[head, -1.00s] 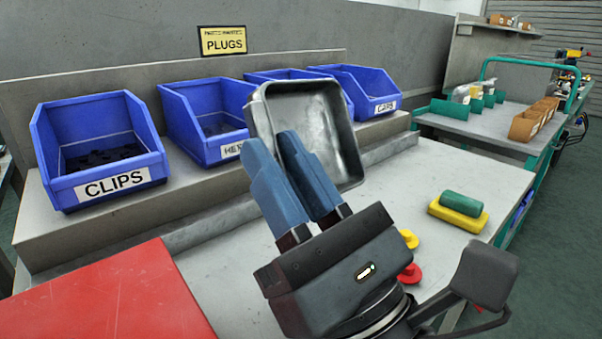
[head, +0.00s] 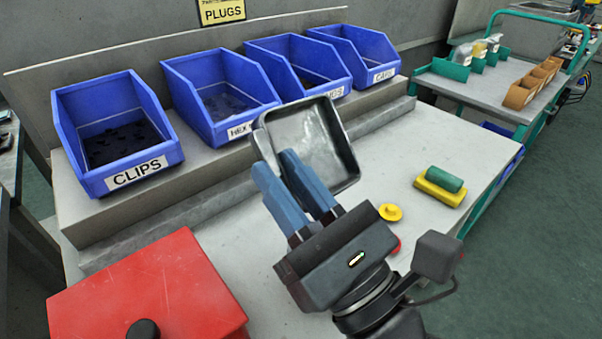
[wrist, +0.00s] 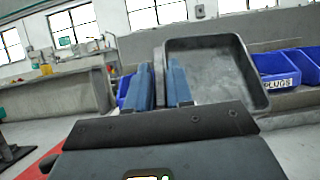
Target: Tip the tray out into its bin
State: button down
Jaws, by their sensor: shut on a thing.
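My gripper (head: 274,160) is shut on the near left wall of a grey metal tray (head: 345,150). The tray is held in the air above the bench and steeply tilted, its open side partly facing the head camera. Its visible inside looks bare. It also shows right of the fingers in the wrist view (wrist: 262,85). Behind it on a raised ledge stand blue bins: CLIPS (head: 135,172), one reading HEX (head: 232,125), one with a label ending in UGS (head: 300,60), and CAPS (head: 372,50). CLIPS and HEX hold dark small parts. The tray's upper edge partly overlaps HEX and UGS in the picture.
A yellow PLUGS sign (head: 221,11) is on the back wall. A red box (head: 150,290) with a black knob stands front left. A cart (head: 475,90) stands beyond.

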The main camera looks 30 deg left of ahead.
jog(key=shift+r+p, duration=0.5)
jog(key=shift+p, duration=0.7)
jog(key=shift+r+h+p, duration=0.15)
jog(key=shift+h+p, duration=0.35)
jog(key=shift+p, duration=0.65)
jog(key=p, duration=0.3)
jog(key=shift+r+g+h, duration=0.15)
jog(key=shift+g+h, duration=0.15)
jog(key=shift+p, duration=1.1)
jog(key=shift+g+h, duration=0.3)
jog(key=shift+r+p, duration=0.25)
jog(key=shift+p, duration=0.95)
jog(key=shift+r+h+p, duration=0.15)
jog(key=shift+h+p, duration=0.15)
jog(key=shift+p, duration=0.9)
jog(key=shift+p, duration=0.5)
